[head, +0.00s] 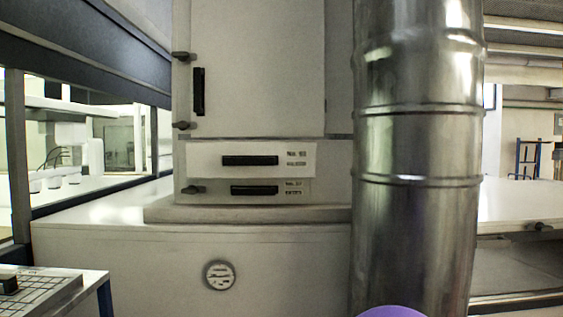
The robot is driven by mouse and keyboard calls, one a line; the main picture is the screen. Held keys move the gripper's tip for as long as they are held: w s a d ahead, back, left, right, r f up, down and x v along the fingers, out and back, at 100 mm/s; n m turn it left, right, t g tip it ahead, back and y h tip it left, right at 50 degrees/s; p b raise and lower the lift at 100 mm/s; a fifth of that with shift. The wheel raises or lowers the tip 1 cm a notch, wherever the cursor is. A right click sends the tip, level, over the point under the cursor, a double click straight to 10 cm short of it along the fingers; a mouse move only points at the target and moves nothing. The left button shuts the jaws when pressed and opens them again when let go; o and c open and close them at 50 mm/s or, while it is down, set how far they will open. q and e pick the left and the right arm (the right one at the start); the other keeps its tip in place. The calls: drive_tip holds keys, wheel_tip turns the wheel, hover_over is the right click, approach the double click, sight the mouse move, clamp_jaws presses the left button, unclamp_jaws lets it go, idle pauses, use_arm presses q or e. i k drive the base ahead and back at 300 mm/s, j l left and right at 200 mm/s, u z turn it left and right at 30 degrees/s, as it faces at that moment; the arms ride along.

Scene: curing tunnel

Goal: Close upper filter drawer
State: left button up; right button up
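The upper filter drawer (219,161) is a pale front with a black bar handle (250,160) and a small label at its right. It sits low on a tall white cabinet (262,65). Its front looks brighter and stands out from the cabinet face, so it appears partly pulled out; how far is hard to tell from straight ahead. The lower drawer (217,190), with a similar black handle (254,190), lies just below, looks flush and is partly covered by the upper front. Neither of my grippers is in view, and nothing touches the drawers.
A thick shiny metal duct (417,150) stands close to the right of the cabinet. The cabinet rests on a wide white housing (130,255) with a round vent (219,275). A table with a gridded top (45,292) is at the lower left. The space before the drawers looks clear.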

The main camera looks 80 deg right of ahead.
sight(203, 160)
drive_tip(key=z, duration=2.4)
